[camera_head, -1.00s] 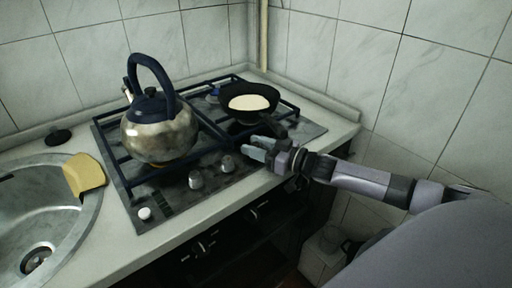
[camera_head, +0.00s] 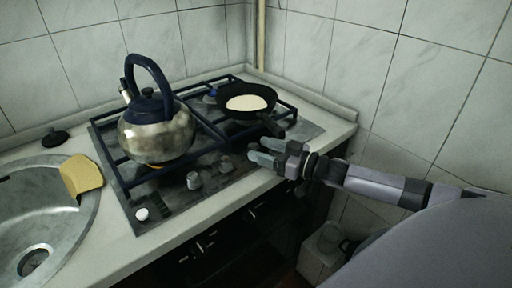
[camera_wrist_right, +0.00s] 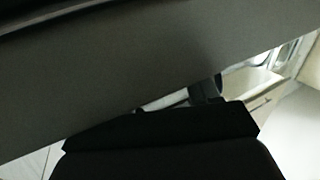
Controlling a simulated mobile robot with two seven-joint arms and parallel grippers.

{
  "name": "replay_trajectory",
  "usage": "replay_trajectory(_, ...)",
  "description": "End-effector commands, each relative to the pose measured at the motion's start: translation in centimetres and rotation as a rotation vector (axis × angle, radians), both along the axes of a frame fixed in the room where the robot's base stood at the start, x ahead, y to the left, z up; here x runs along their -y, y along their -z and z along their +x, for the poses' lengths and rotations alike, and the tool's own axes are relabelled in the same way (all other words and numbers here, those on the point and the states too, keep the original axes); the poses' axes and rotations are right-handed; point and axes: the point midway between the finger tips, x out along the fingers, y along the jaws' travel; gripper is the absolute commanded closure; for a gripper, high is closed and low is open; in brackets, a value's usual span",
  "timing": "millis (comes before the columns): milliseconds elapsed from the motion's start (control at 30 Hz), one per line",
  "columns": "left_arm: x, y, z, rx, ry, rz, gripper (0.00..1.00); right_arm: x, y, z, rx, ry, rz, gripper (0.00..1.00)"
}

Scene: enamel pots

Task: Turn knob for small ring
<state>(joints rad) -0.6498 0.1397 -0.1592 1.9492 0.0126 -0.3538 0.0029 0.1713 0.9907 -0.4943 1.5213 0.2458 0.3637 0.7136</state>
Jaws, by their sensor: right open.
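The gas hob (camera_head: 160,212) is set in the counter and carries several knobs along its front. Two grey knobs, a left one (camera_head: 194,180) and a right one (camera_head: 226,164), show clearly; a white knob or button (camera_head: 142,214) is at the front left corner. A black pan (camera_head: 246,114) with a pale round in it sits on the back right, its handle toward my gripper. My right gripper (camera_head: 262,152) is open and empty, right of the right grey knob and apart from it. Any knob behind the gripper is hidden. My left gripper is not in view.
A steel kettle (camera_head: 157,136) with a blue handle stands on the left burner. Tiled walls close the back and right. The counter's front edge runs below my right gripper.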

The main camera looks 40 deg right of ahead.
Motion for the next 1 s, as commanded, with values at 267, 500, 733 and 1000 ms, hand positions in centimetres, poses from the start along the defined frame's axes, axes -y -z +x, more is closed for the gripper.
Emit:
replay_trajectory(267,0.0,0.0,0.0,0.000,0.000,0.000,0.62,1.2,0.0,-2.5,-0.001,-0.002,0.000,0.40)
replay_trajectory(500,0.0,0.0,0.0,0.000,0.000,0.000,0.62,1.5,-0.1,-3.2,0.000,-0.003,0.001,0.40)
replay_trajectory(733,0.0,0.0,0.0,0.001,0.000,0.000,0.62,1.5,-0.1,-3.3,0.001,-0.003,0.002,0.40)
replay_trajectory(1000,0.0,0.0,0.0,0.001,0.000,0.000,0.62,1.6,-0.1,-3.2,0.002,-0.002,0.001,0.40)
